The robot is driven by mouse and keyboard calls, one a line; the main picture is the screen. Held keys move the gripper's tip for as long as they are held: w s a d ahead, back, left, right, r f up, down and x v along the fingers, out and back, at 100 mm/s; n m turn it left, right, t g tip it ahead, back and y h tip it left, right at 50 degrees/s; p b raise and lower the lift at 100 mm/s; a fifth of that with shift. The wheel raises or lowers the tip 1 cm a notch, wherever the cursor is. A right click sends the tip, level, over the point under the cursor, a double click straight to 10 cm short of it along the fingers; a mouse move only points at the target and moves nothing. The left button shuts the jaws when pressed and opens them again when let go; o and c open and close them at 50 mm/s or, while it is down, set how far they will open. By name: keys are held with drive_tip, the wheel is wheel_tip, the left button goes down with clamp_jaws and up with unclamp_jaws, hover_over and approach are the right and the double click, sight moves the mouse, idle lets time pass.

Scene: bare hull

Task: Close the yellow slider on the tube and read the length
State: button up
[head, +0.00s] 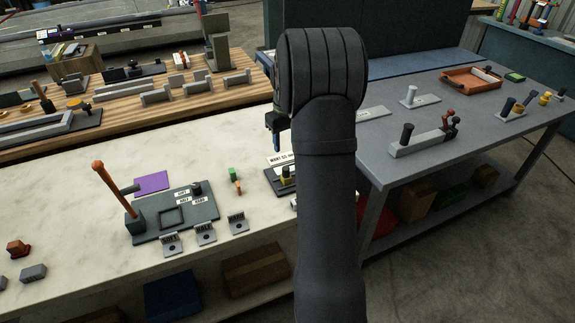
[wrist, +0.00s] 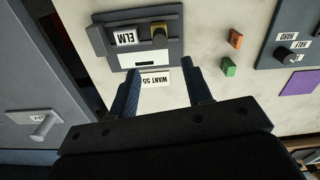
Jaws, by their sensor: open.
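The yellow slider (wrist: 160,33) sits on a dark grey gauge board (wrist: 174,54) at the top of the wrist view, right of a white tag reading ELM (wrist: 125,37). In the head view the slider (head: 287,175) shows just left of my arm, which hides much of the board. No tube can be clearly made out; a grey bar lies beside the tag. A blank white strip (wrist: 145,63) is on the board, with no reading visible. My gripper (wrist: 161,68) is open and empty, its fingers apart, pointing toward the board's near edge and the WANT 55 card (wrist: 154,79).
A green block (wrist: 228,67) and an orange block (wrist: 236,38) lie right of the board in the wrist view. A station with an orange lever (head: 112,185) and a purple sheet (head: 151,183) stand further left in the head view. A grey table (head: 440,100) stands right.

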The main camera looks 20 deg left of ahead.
wheel_tip(320, 180, down, 11)
idle(0.3)
drive_tip(key=c, duration=0.7)
drive_tip(key=w+d, duration=0.4)
drive_tip(key=shift+o, duration=1.1)
drive_tip(key=shift+w+d, duration=0.15)
